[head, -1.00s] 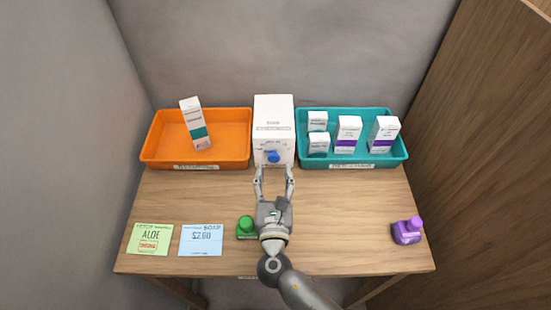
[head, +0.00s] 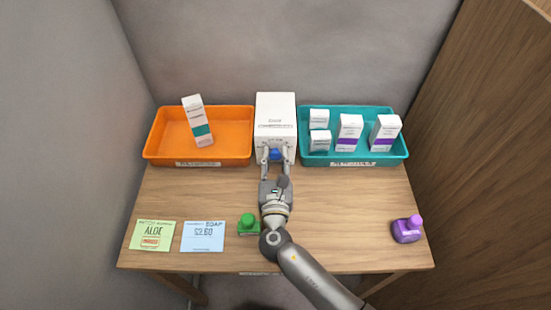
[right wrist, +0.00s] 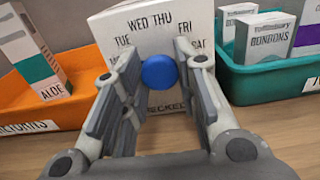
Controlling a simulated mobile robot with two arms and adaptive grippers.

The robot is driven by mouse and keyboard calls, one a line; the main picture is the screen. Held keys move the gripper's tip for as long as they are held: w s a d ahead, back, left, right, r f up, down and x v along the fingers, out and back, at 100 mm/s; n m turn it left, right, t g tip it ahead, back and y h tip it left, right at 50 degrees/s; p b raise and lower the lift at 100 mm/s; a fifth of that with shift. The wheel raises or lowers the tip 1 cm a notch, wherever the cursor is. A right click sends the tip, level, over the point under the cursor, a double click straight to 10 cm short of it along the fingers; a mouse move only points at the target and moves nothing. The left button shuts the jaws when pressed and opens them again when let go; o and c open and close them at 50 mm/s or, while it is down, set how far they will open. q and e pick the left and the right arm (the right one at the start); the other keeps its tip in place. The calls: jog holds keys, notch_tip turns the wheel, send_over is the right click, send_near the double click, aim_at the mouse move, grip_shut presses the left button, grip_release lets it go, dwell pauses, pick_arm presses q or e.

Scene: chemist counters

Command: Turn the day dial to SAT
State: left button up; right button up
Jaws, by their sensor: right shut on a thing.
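The white box (head: 275,115) stands at the back middle of the table, between the two trays. Its blue day dial (head: 275,154) is on the front face; in the right wrist view the dial (right wrist: 159,72) is a round blue knob. TUE, WED, THU, FRI and part of SAT are readable around it, with SAT at the right. I cannot see a pointer mark. My right gripper (head: 275,157) has a finger on each side of the dial and is shut on it. Lower lettering on the box is partly hidden by the fingers. My left gripper is not in view.
An orange tray (head: 160,152) with one carton is left of the box; a teal tray (head: 390,155) with several cartons is right. A green stamp-like object (head: 249,225) is near my right arm, a purple one (head: 407,230) at far right. Two cards lie front left.

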jog(key=shift+c, duration=0.6)
jog(key=shift+f+b, duration=0.1)
jog(key=shift+b, duration=0.2)
jog(key=m+b, duration=0.2)
jog(key=m, duration=0.1)
jog(key=shift+f, duration=0.1)
jog(key=shift+m+b, duration=1.5)
jog(key=shift+m, duration=0.4)
jog(key=o, duration=1.1)
jog(key=shift+r, duration=0.2)
jog(key=shift+c, duration=0.2)
